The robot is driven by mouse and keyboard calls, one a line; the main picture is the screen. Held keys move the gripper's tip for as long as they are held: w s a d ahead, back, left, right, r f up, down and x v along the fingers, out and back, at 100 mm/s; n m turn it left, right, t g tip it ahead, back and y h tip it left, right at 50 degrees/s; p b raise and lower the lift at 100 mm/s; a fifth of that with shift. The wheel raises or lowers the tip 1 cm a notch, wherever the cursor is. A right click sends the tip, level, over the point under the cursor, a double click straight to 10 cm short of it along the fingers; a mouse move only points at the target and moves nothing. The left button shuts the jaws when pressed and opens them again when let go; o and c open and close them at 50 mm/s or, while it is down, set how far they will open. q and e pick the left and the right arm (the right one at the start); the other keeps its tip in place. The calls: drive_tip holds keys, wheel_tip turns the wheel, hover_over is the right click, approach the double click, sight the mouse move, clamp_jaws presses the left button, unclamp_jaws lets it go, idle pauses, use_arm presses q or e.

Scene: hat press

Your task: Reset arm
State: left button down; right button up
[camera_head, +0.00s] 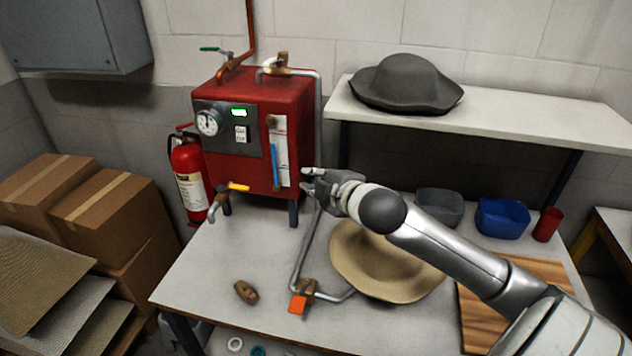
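My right arm comes in from the lower right. Its gripper (308,181) is in front of the red boiler (281,100), near the lower right of its front. The fingers look apart, with nothing seen between them. A tan hat (362,262) lies on the table below my arm, which hides part of it. A metal pipe with an orange-handled valve (299,302) runs beside the hat's left edge. My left gripper does not show.
A dark grey hat (405,84) sits on the white shelf (520,115). A grey bin (440,206), a blue bin (502,217) and a red cup (547,224) stand at the table's back right. A brown object (246,292) lies front left. A wooden board (476,318) is under my arm.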

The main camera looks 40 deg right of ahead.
idle(0.5)
drive_tip(key=s+a+f+m+g, duration=0.5)
drive_tip(key=s+f, duration=0.4)
drive_tip(key=f, duration=0.5)
drive_tip(key=s+a+f+m+g+y, duration=0.1)
drive_tip(key=s+a+f+m+g, duration=0.2)
drive_tip(key=s, duration=0.4)
drive_tip(key=s+a+f+m, duration=0.1)
drive_tip(key=s+a+f, duration=0.3)
drive_tip(key=s+a, duration=0.15)
drive_tip(key=s+a+f+m+g+y, duration=0.1)
drive_tip(key=s+a+f+m+g, duration=0.15)
drive_tip(key=s, duration=0.45)
wheel_tip(320, 180, down, 31)
drive_tip(key=s+g+b, duration=0.1)
drive_tip(key=s+b, duration=0.1)
drive_tip(key=s, duration=0.1)
drive_tip(key=s+d+f+n+g+b, duration=0.1)
drive_tip(key=s+d+f+b, duration=0.1)
drive_tip(key=s+f, duration=1.3)
drive_tip(key=shift+s+d+f+h, duration=0.3)
drive_tip(key=shift+s+f, duration=0.1)
drive_tip(key=shift+f, duration=0.15)
